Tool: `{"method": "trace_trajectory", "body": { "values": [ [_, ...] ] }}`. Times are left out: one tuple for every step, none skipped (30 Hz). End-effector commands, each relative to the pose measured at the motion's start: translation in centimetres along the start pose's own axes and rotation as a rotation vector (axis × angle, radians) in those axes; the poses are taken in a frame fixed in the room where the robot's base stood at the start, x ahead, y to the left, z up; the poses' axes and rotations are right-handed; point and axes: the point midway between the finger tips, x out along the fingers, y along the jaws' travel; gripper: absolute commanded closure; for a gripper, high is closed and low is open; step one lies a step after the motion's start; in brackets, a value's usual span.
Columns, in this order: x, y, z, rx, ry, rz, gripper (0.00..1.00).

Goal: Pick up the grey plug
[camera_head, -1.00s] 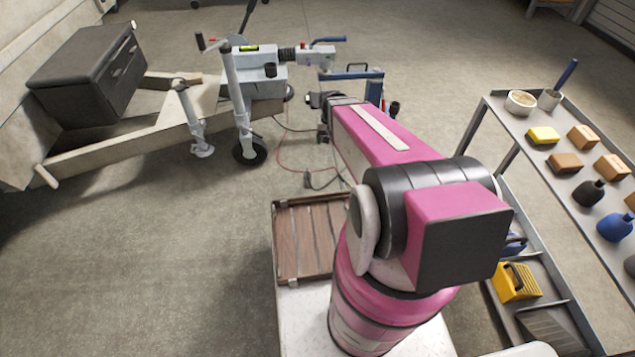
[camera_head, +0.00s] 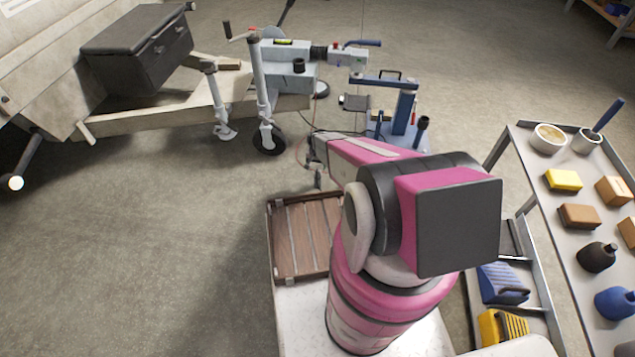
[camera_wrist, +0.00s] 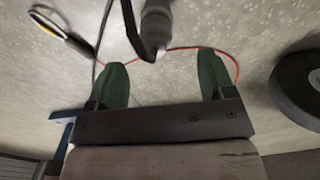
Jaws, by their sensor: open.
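My gripper (camera_wrist: 162,68) shows in the wrist view with its two green fingers spread wide and nothing between the tips. Just beyond them, at the top middle, is a grey cylindrical piece (camera_wrist: 157,22) with a pale tip and a dark curved strip beside it. I cannot tell for sure whether it is the grey plug. A dark cable end with coloured wires (camera_wrist: 64,36) shows at the upper left, left of the fingers. In the head view the plug cannot be made out, and my arm covers much of the area around my gripper.
A trailer drawbar (camera_head: 150,125) with a jockey wheel (camera_head: 269,139) stands at the upper left. The wheel also shows at the right in the wrist view (camera_wrist: 300,92). A red cable (camera_wrist: 232,62) lies on the floor. A blue stand (camera_head: 403,112) and a loaded cart (camera_head: 560,225) are to the right.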

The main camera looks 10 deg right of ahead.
Motion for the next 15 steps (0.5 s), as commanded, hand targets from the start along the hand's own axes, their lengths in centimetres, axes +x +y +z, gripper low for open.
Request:
{"method": "trace_trajectory", "body": {
  "values": [
    [1.0,-0.1,-0.2,0.0,-0.001,0.001,0.24],
    [1.4,-0.1,-0.2,0.0,-0.001,0.001,0.24],
    [2.0,-0.1,-0.2,0.0,-0.001,0.001,0.24],
    [2.3,-0.1,-0.1,-0.001,-0.001,0.001,0.24],
    [2.5,0.0,-0.1,-0.001,-0.001,0.0,0.24],
    [2.8,0.0,-0.1,-0.001,0.0,0.0,0.24],
    [2.9,0.0,-0.1,-0.001,0.0,0.0,0.24],
    [3.0,0.0,0.0,-0.001,0.0,0.0,0.24],
    [3.2,0.0,0.0,-0.001,0.0,0.0,0.24],
    [3.4,0.1,0.0,-0.001,0.0,0.0,0.24],
    [3.6,0.1,0.0,-0.001,0.0,0.0,0.24],
    [4.1,0.1,0.0,-0.001,-0.001,0.0,0.24],
    [4.4,0.1,0.1,-0.001,-0.001,0.0,0.24],
    [4.8,0.1,0.1,-0.001,-0.001,0.001,0.24],
    [5.4,0.2,0.1,-0.001,-0.001,0.001,0.24]
  ]
}}
